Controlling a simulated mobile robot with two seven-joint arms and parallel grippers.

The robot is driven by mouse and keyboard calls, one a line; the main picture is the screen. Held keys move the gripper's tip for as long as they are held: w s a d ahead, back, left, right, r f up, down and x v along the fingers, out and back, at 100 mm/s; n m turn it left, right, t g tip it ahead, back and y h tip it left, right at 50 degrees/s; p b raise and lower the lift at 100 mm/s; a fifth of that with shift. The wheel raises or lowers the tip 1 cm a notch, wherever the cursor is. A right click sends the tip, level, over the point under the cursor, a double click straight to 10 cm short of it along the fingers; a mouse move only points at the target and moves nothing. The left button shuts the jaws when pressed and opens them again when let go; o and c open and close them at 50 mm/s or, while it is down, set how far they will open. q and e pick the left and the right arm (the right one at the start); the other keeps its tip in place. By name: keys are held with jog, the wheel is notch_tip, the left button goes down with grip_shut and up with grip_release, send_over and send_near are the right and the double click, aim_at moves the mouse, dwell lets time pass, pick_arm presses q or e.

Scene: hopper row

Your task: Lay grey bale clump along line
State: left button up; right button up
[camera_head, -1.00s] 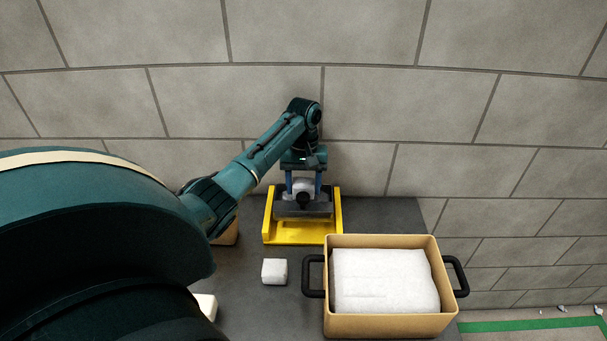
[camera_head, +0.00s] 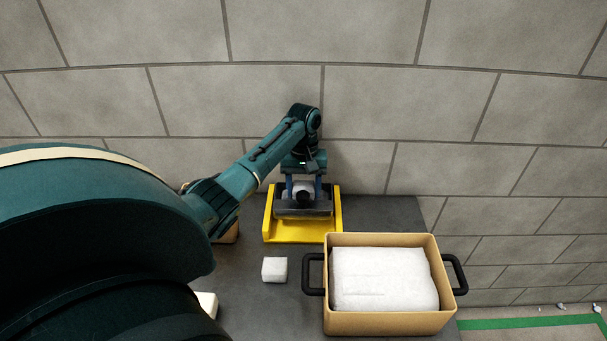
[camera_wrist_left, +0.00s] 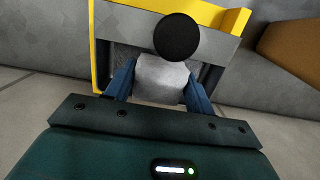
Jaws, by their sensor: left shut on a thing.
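My left gripper (camera_head: 304,188) has its two blue fingers on either side of a light grey clump (camera_head: 299,187) over the yellow tray (camera_head: 300,236). It is shut on the clump, which also shows in the left wrist view (camera_wrist_left: 160,82). A grey box-like part (camera_head: 302,213) sits inside the yellow tray, just below and in front of the clump. A round black knob (camera_wrist_left: 177,37) hides part of the clump. I cannot tell whether the clump touches the grey part. My right gripper is out of view.
A tan bin (camera_head: 390,324) with black handles, holding a large white block (camera_head: 384,280), stands right of the tray. A small white block (camera_head: 274,269) lies on the dark table (camera_head: 258,310). A block wall stands close behind. My arm covers the left side.

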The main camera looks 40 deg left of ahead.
pick_arm(q)
jog(key=shift+f, duration=0.2)
jog(key=shift+f, duration=0.4)
jog(key=o, duration=1)
jog(key=shift+o, duration=0.2)
jog(key=shift+r, duration=0.1)
jog(key=shift+w+a+r, duration=0.15)
jog(key=shift+r, duration=1.25)
notch_tip(320, 180, up, 13)
jog(key=w+a, duration=0.1)
